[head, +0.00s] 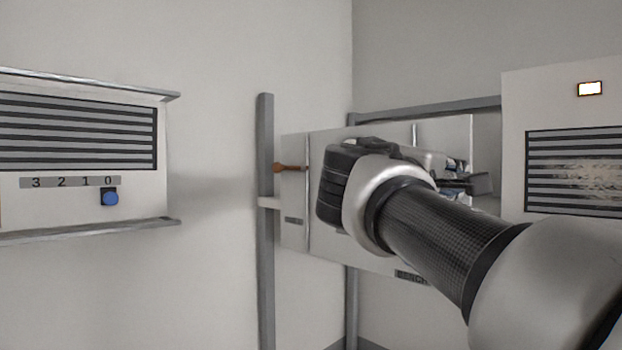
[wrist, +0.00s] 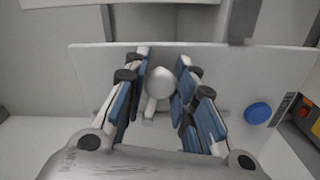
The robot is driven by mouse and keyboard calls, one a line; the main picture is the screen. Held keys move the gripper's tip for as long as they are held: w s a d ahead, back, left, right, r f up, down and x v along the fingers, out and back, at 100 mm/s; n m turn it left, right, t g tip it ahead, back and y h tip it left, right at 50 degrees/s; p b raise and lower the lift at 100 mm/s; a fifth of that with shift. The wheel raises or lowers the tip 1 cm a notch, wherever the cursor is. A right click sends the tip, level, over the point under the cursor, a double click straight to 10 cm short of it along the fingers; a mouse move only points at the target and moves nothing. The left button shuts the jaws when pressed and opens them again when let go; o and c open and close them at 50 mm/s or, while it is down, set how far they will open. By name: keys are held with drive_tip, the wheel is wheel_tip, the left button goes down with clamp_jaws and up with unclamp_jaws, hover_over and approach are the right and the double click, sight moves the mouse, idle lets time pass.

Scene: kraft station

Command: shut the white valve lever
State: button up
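A white lever with a rounded end (wrist: 159,84) stands out from a pale panel (wrist: 90,75) in the wrist view. It lies between the two blue-padded fingers of my gripper (wrist: 164,60). The fingers are apart, one on each side of the rounded end, with narrow gaps; I cannot tell whether either touches it. In the head view my gripper (head: 462,180) is in front of the pale panel (head: 385,255), seen from behind. My wrist and arm cover much of the panel there, and I cannot make out the white lever.
A blue round knob (wrist: 258,112) is right of the fingers. An orange-brown handle (head: 290,168) sticks out at the panel's left edge, near a grey post (head: 265,240). A louvred box with a blue knob (head: 110,198) hangs at left; another louvred cabinet (head: 513,150) stands at right.

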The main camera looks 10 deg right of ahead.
clamp_jaws()
drive_tip(key=shift+r+n+p, duration=0.85)
drive_tip(key=shift+n+p, duration=0.15)
drive_tip(key=shift+s+r+n, duration=0.1)
drive_tip(key=shift+r+n, duration=0.05)
drive_tip(key=shift+n, duration=0.25)
drive_tip(key=o, duration=0.6)
unclamp_jaws()
drive_tip(key=shift+c, duration=0.2)
